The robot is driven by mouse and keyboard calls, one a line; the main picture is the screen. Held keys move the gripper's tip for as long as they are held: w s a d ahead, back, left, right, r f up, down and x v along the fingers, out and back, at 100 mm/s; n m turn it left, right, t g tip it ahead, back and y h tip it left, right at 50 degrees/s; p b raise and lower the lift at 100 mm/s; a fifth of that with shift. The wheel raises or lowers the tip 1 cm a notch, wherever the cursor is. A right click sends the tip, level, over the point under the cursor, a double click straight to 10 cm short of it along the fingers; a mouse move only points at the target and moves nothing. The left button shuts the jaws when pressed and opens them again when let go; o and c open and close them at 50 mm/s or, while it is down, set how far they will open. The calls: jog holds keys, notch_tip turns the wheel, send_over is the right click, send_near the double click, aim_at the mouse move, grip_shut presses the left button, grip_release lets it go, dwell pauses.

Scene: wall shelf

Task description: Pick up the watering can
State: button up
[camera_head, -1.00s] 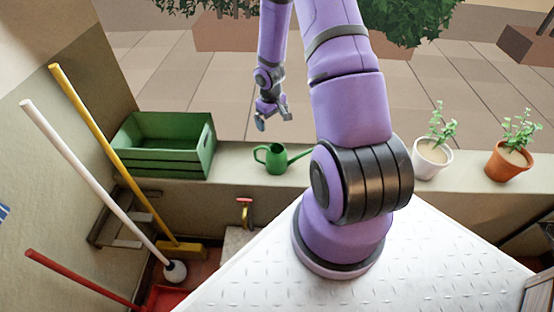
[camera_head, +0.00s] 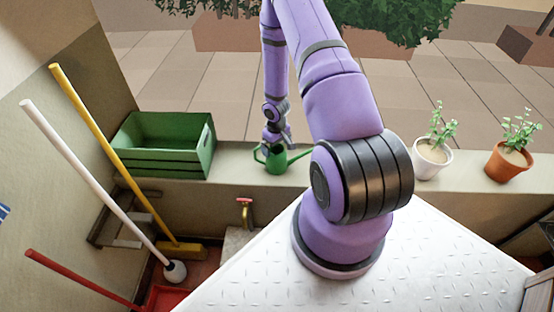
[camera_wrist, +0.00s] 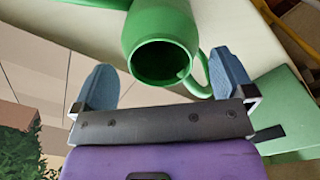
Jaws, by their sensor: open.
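The green watering can (camera_head: 277,165) stands upright on the ledge, with its spout to the right and its handle to the left in the head view. My gripper (camera_head: 276,143) is pointed down right over it and overlaps its top in that view. In the wrist view the can (camera_wrist: 160,32) shows its round open mouth between the two spread blue fingers of my gripper (camera_wrist: 163,62). The can's handle curves close to the right finger. The spout runs off the top left. My gripper is open, and I cannot tell whether a finger touches the can.
A green crate (camera_head: 165,163) stands left of the can on the ledge (camera_head: 235,165). A white pot (camera_head: 433,160) and a terracotta pot (camera_head: 508,163) with plants stand further right. Long-handled tools lean at the left. A tap (camera_head: 244,208) sits below the ledge.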

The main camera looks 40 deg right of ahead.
aim_at(278, 163)
jog(key=shift+s+f, duration=0.15)
jog(key=shift+f, duration=2)
jog(key=c, duration=0.7)
jog(key=shift+r, duration=0.15)
